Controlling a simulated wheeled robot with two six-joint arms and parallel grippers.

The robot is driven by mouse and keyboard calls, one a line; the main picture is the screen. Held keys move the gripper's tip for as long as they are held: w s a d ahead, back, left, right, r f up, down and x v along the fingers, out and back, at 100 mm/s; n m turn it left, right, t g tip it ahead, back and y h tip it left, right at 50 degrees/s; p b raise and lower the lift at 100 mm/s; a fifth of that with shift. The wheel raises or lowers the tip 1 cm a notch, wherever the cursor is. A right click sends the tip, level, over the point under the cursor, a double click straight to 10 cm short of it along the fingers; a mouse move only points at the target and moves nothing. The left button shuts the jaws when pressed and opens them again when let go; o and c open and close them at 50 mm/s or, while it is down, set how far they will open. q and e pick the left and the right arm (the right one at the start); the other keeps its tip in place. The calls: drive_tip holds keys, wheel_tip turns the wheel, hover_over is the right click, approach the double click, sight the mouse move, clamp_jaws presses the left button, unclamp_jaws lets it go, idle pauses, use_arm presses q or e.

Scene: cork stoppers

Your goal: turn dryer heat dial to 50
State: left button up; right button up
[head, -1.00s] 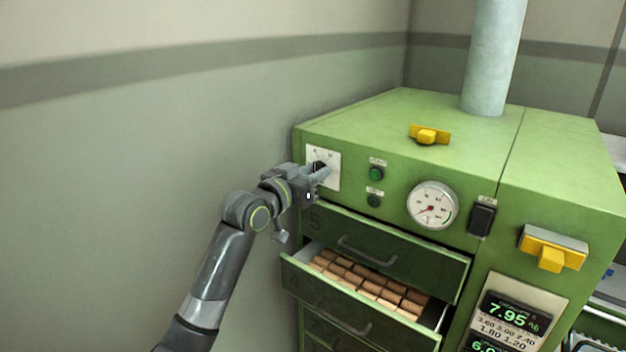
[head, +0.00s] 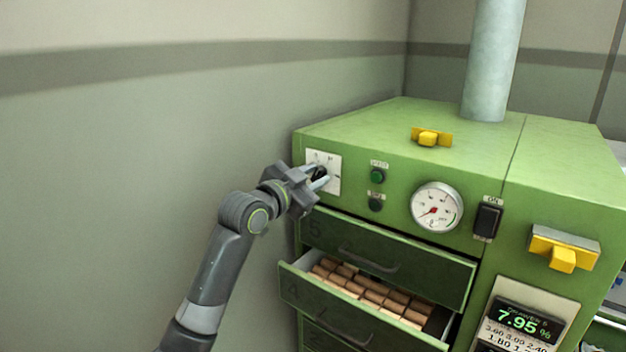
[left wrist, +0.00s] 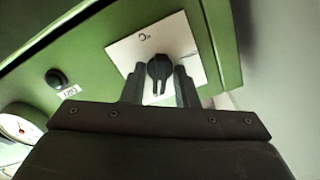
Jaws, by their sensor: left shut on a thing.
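The dryer (head: 440,135) is a green cabinet. Its heat dial, a black knob (left wrist: 159,70) on a white plate (left wrist: 180,35), sits at the upper left of the front; in the head view the plate (head: 334,160) is partly covered by my gripper. My left gripper (head: 321,179) is at the dial, its fingers on either side of the knob and shut on it, as the left wrist view (left wrist: 160,88) also shows. The scale marks are too small or hidden to read the setting. My right gripper is not in view.
A green button (head: 377,176), a dark button (head: 376,204), a round gauge (head: 436,207) and a black switch (head: 487,219) lie to the right. Below, an open drawer (head: 350,313) of corks juts out. A grey wall (head: 130,180) stands at left.

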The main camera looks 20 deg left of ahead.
use_arm(q)
drive_tip(key=shift+f, duration=0.2)
drive_tip(key=o, duration=0.5)
drive_tip(key=shift+o, duration=0.9)
drive_tip(key=shift+r, duration=0.1)
drive_tip(key=p+v, duration=0.7)
drive_tip(key=v, duration=1)
drive_tip(key=shift+s, duration=0.2)
drive_tip(key=shift+a, duration=0.1)
